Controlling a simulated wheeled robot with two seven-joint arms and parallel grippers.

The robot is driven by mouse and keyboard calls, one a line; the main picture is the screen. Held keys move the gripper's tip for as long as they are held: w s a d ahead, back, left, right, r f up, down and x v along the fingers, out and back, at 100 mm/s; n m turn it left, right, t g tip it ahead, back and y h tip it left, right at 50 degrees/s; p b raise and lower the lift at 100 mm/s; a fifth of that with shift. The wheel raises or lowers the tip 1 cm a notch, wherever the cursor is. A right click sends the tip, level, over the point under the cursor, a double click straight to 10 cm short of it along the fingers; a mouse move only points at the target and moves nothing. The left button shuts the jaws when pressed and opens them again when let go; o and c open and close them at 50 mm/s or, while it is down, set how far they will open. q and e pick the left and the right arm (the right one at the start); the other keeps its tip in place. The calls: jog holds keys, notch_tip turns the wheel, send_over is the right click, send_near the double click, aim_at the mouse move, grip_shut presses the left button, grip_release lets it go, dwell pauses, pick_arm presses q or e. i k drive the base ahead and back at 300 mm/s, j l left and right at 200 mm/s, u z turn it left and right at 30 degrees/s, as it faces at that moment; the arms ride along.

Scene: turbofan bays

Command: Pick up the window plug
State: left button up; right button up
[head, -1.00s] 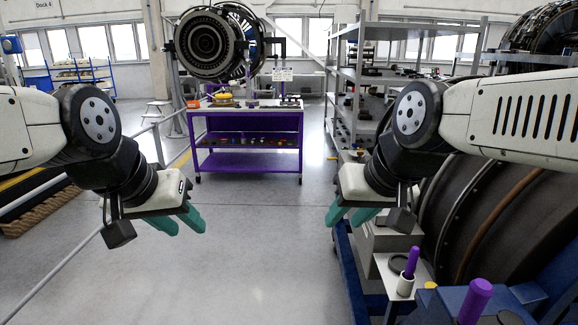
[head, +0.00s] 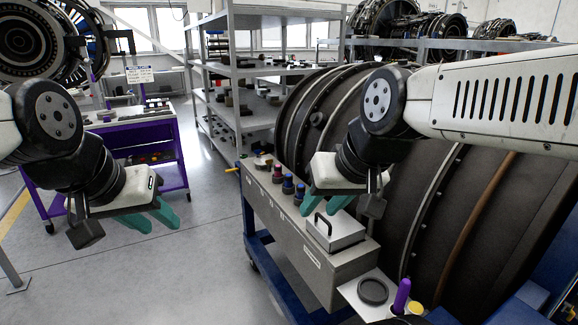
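I cannot tell for sure which thing is the window plug. Several small plug-like pieces with dark, blue and red parts (head: 288,186) stand in a row on the grey box (head: 290,232) beside the large dark engine casing (head: 440,215). A dark round disc (head: 372,291) lies on a white plate, with a purple-handled piece (head: 401,296) to its right. My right gripper (head: 318,209) has teal fingers apart and empty. It appears in front of the box's top, near the row. My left gripper (head: 163,229) is open and empty over the floor at left.
A blue cart frame (head: 262,250) carries the box. A purple workbench (head: 172,150) and grey shelves (head: 265,70) stand behind. Grey floor (head: 170,280) is clear at left.

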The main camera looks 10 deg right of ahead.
aim_at(277, 169)
jog(key=i+j+z, duration=0.6)
jog(key=j, duration=0.25)
jog(key=i+j, duration=0.3)
jog(key=i+j+z, duration=0.1)
jog(key=i+j, duration=0.2)
jog(key=j, duration=0.2)
jog(key=i+j, duration=0.25)
jog(key=j, duration=0.2)
jog(key=i+j, duration=0.3)
jog(key=j+z, duration=0.05)
jog(key=j, duration=0.05)
